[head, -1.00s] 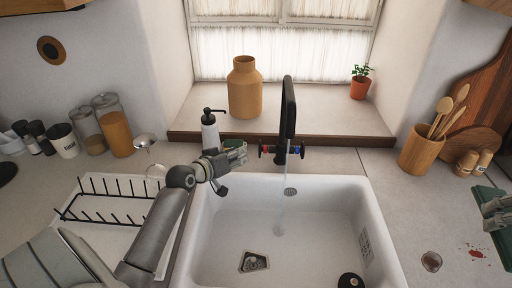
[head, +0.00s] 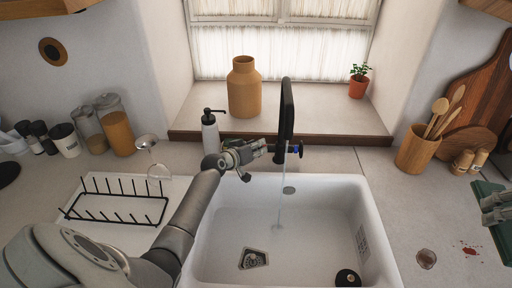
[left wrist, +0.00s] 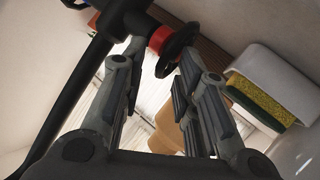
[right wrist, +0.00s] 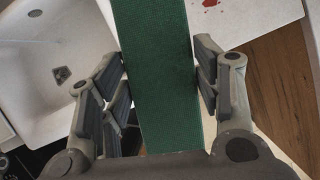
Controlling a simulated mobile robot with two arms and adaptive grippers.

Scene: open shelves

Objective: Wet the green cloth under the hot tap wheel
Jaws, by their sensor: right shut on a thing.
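The black tap (head: 287,110) stands behind the white sink (head: 372,215), with a thin stream of water running from it. The hot tap wheel, dark with a red ring (left wrist: 160,40), shows in the left wrist view just beyond my left fingertips; in the head view my gripper hides it. My left gripper (head: 264,148) is open, its fingers (left wrist: 162,75) apart and pointing at the wheel. The cold wheel with blue (head: 297,149) is on the tap's right side. My right gripper (right wrist: 165,85) is shut on the green cloth (right wrist: 158,70), over the counter right of the sink.
A soap dispenser (head: 210,132) stands behind the sink, left of the tap. A yellow-green sponge (left wrist: 258,103) sits in a white holder. A dish rack (head: 115,205) is left of the sink.

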